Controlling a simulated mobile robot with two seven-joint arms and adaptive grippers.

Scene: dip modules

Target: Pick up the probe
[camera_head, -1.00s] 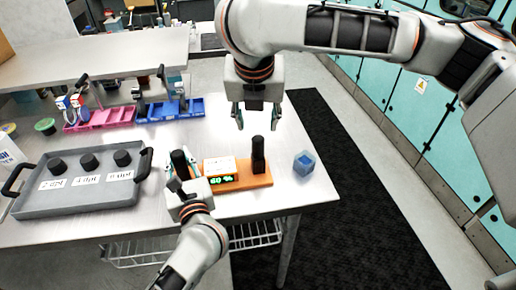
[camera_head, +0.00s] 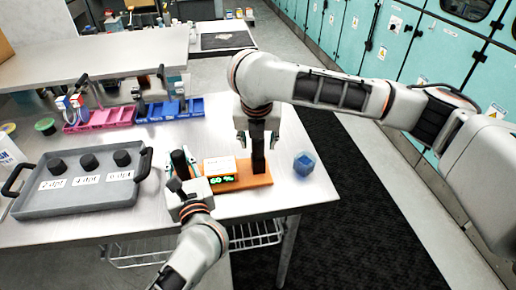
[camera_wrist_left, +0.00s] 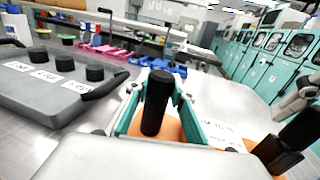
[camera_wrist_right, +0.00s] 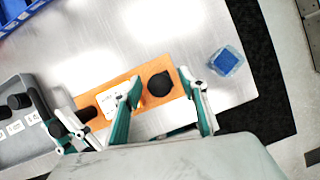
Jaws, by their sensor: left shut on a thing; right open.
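An orange base (camera_head: 235,184) on the table carries a white box (camera_head: 220,166) with a green-lit display. A black cylinder stands at each end, and I cannot tell which one is the probe. My left gripper (camera_head: 186,178) is shut on the left black cylinder (camera_wrist_left: 157,100), which stands upright between its teal fingers. My right gripper (camera_head: 257,140) is open above the right black cylinder (camera_head: 258,158). In the right wrist view the cylinder's round top (camera_wrist_right: 160,84) lies between the spread fingers, with gaps beside it.
A grey tray (camera_head: 75,204) with several black-capped items and white labels stands at the left. A blue cube (camera_head: 303,164) sits right of the base, near the table edge. Pink (camera_head: 98,119) and blue bins (camera_head: 170,109) stand behind. Bare table lies between bins and base.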

